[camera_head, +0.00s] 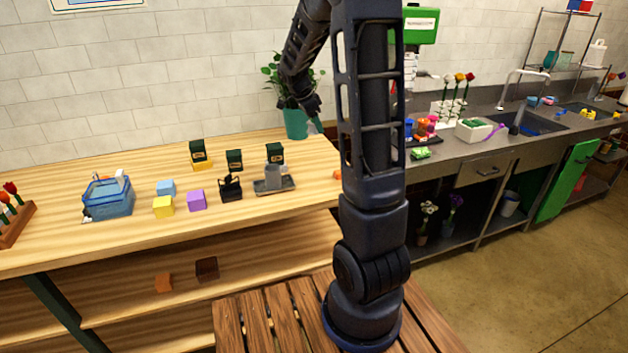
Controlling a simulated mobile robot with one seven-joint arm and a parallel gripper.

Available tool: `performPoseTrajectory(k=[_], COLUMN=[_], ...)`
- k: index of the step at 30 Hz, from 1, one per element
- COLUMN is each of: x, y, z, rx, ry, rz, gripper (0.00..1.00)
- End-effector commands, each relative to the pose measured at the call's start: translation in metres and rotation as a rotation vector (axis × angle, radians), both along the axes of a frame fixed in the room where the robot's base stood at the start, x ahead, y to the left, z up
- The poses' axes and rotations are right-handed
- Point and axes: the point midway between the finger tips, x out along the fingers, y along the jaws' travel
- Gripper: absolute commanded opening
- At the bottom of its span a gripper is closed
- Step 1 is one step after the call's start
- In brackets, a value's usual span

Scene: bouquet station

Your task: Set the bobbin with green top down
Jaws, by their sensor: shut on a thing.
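My gripper (309,108) hangs from the dark arm above the back right part of the wooden table, in front of the teal plant pot (295,124). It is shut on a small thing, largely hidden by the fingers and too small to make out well. A bit of green-teal (318,125) shows just below the fingertips and appears to be the bobbin with green top. I cannot tell its tilt or its exact height over the table.
The wooden table (120,240) holds a blue basket (108,197), a yellow block (163,207), a purple block (197,200), dark green boxes (234,160) and a grey tray (274,186). Bare wood lies around the pot's front. A grey sink counter (470,150) is at right.

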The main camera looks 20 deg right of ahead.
Motion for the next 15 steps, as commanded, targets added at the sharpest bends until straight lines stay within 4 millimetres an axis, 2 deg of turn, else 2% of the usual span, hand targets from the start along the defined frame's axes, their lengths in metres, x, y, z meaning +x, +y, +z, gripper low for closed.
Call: performPoseTrajectory(k=[5,15], x=[-0.005,-0.005], y=[0.003,0.002], z=[-0.020,-0.093], rx=[-0.001,-0.001], ry=[0.004,0.005], rz=[-0.004,-0.003], gripper=[0.26,0.26])
